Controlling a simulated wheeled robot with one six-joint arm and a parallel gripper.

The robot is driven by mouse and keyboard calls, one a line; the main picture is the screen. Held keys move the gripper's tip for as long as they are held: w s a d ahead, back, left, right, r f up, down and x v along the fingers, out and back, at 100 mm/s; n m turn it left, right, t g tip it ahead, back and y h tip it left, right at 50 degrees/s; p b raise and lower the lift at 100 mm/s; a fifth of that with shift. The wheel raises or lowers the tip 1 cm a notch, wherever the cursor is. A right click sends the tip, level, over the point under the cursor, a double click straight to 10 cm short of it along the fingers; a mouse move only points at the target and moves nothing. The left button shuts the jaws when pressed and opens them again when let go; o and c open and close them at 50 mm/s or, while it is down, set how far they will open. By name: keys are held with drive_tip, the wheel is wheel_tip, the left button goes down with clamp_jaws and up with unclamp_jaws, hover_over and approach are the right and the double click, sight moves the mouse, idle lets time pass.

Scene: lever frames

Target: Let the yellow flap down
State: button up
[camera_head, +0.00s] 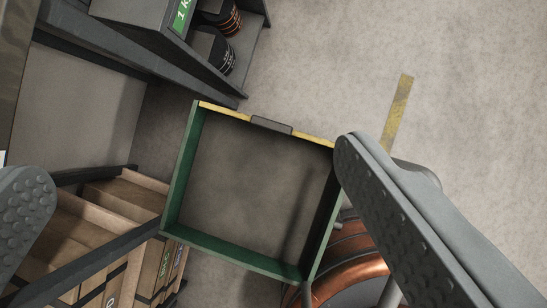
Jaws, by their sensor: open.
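The yellow flap (220,111) shows as a thin yellow strip along the upper edge of a green square frame (232,255). A dark grey handle (272,125) sits at the middle of the strip. The flap's broad face is not clearly visible. My gripper (192,162) is open and empty. Its left finger is at the left picture edge, well apart from the frame. Its right finger overlaps the frame's upper right corner in the picture and hides part of it; I cannot tell whether they touch.
Shelving with dark cans (213,50) stands at the upper left. Cardboard boxes (90,242) fill a shelf at the lower left. A copper-coloured rounded object (350,262) lies below right. Open concrete floor (330,50) with a worn yellow stripe (398,110) spreads at the upper right.

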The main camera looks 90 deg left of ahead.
drive_tip(key=w+f+m+g, duration=0.2)
drive_tip(key=w+f+g, duration=0.1)
drive_tip(key=f, duration=0.6)
drive_tip(key=w+f+m+g, duration=0.2)
drive_tip(key=w+f+g, duration=0.15)
drive_tip(key=f, duration=0.65)
approach(271, 124)
drive_tip(key=shift+g, duration=0.35)
drive_tip(key=f, duration=0.9)
drive_tip(key=shift+w+f, duration=0.15)
drive_tip(key=shift+w, duration=0.05)
drive_tip(key=c, duration=1.4)
drive_tip(key=shift+w, duration=0.1)
